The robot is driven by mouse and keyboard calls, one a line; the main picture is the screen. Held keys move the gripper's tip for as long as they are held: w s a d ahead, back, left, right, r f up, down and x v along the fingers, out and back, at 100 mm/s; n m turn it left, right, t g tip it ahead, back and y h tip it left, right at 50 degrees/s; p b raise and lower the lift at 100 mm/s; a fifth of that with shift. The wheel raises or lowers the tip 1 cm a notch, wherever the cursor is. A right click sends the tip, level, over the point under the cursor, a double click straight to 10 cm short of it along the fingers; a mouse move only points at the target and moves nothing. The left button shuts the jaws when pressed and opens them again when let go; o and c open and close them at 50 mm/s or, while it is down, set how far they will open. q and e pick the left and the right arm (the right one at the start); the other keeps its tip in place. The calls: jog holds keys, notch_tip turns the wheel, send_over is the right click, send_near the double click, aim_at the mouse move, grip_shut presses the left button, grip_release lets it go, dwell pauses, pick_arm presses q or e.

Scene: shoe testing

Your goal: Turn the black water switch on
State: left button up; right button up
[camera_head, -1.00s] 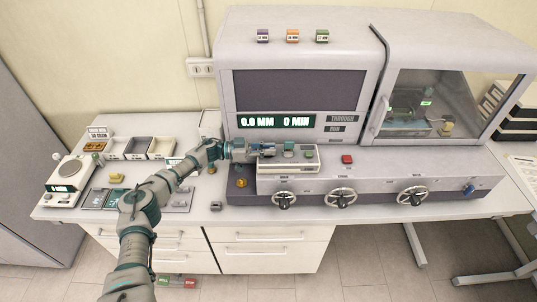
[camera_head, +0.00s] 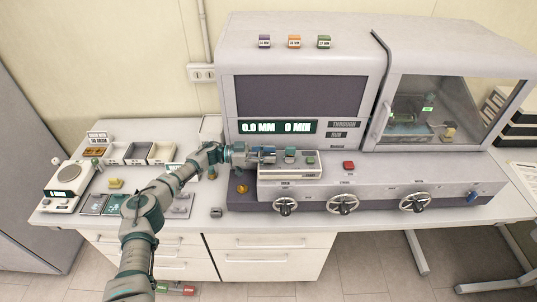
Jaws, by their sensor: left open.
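The grey testing machine (camera_head: 300,50) stands on the bench with a front ledge. Three silver handwheels with dark parts sit on its front face: a left one (camera_head: 285,206), a middle one (camera_head: 342,204) and a right one (camera_head: 415,203). Their labels are too small to read, so I cannot tell which control is the black water switch. My left gripper (camera_head: 268,154) is open at the pale control box (camera_head: 290,170) on the ledge, above and left of the left handwheel, apart from all three wheels. Whether it touches the box is unclear. My right gripper is out of view.
A red button (camera_head: 348,165) and a blue knob (camera_head: 472,196) are on the machine. A screen reads 0.0 MM, 0 MIN. A scale (camera_head: 65,179) and small trays (camera_head: 138,153) fill the bench's left side. A glass-fronted chamber (camera_head: 430,105) is at right.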

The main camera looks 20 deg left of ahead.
pick_arm(q)
jog(key=v, duration=1.2)
jog(key=shift+f, duration=0.15)
